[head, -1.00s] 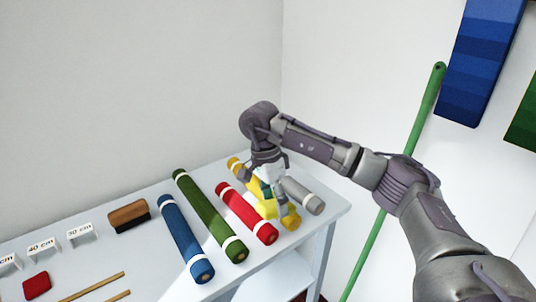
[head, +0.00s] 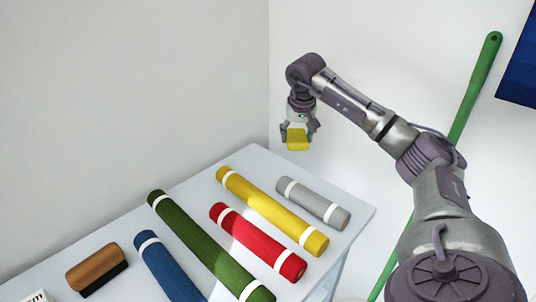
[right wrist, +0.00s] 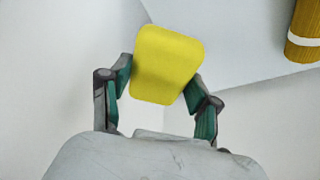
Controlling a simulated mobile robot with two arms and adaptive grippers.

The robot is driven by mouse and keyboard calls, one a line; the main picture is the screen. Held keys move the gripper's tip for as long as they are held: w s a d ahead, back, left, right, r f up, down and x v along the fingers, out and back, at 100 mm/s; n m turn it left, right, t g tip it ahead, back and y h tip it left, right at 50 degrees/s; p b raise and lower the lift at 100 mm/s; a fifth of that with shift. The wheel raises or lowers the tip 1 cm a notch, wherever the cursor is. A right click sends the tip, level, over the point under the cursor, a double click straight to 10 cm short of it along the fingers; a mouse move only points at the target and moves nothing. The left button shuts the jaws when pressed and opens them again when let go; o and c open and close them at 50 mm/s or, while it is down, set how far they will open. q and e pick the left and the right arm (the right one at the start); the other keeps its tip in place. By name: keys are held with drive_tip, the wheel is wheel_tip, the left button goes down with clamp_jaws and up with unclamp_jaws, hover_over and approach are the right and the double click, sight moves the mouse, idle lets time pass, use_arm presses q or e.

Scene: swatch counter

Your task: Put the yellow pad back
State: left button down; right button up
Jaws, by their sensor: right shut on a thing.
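The yellow pad (head: 298,140) is a small flat piece with rounded corners, held in the air above the back edge of the table. My right gripper (head: 299,131) is shut on it, and the pad hangs below the fingers, clear of the table. In the right wrist view the pad (right wrist: 168,62) sits between the two fingertips (right wrist: 160,82). My left gripper is not in view.
The white table (head: 105,232) bears rolls in blue (head: 168,268), green (head: 205,245), red (head: 258,242), yellow (head: 272,210) and grey (head: 313,203). A wooden brush (head: 97,268) lies at left. A green pole (head: 475,85) leans on the right wall.

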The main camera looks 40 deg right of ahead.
hover_over(271, 160)
drive_tip(key=f, duration=0.4)
drive_tip(key=shift+s+a+f+p, duration=0.3)
drive_tip(key=shift+s, duration=0.05)
wheel_tip(271, 160, down, 4)
drive_tip(key=shift+f, duration=0.15)
drive_tip(key=o, duration=1)
drive_tip(key=v, duration=1.2)
